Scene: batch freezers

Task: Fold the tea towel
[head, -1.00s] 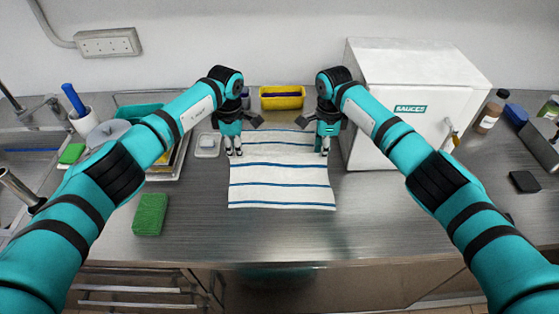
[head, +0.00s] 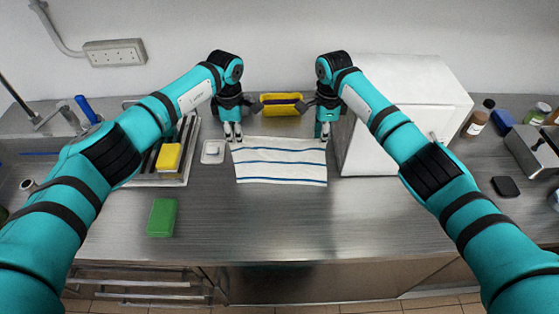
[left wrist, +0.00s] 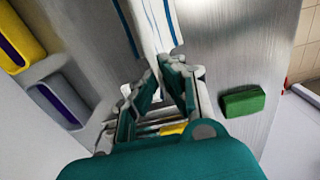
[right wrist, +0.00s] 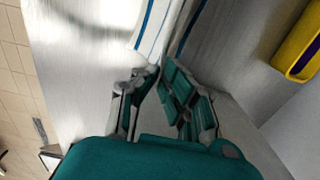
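The white tea towel (head: 280,171) with blue stripes lies on the counter in front of me in the head view. It forms a short, wide rectangle; I cannot tell for sure how many layers it has. My left gripper (head: 233,138) is at its far left corner and my right gripper (head: 323,136) at its far right corner. In the left wrist view the fingers (left wrist: 160,72) close together on the towel's edge (left wrist: 150,28). In the right wrist view the fingers (right wrist: 158,72) also meet at the towel's edge (right wrist: 158,30).
A yellow tub (head: 281,104) stands behind the towel, and a white box (head: 385,125) stands close on the right. A small white dish (head: 212,152) and a rack with a yellow sponge (head: 169,156) are on the left. A green sponge (head: 162,218) lies front left. The counter before the towel is clear.

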